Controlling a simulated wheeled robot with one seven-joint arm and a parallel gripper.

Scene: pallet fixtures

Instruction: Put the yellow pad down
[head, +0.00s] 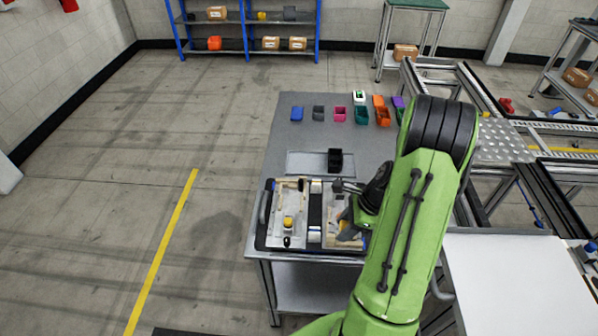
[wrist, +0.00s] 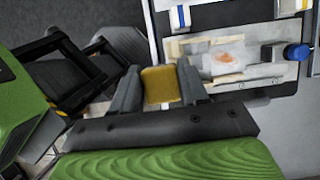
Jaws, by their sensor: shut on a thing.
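The yellow pad (wrist: 160,84) sits between the two grey fingers of my gripper (wrist: 158,88) in the wrist view. The fingers are shut on its sides. In the head view my gripper (head: 346,213) is over the right part of the dark pallet (head: 262,240) on the table, and I cannot make out the pad there. A light fixture plate (wrist: 228,62) with a reddish mark and a blue knob (wrist: 297,51) lies beyond the fingers, to the right of the pad in the wrist view. I cannot tell whether the pad touches anything below.
A small yellow piece (head: 288,222) stands on the left fixture plate. A black box (head: 335,159) stands behind the pallet on the grey table (head: 285,140). A conveyor frame (head: 508,146) is at the right.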

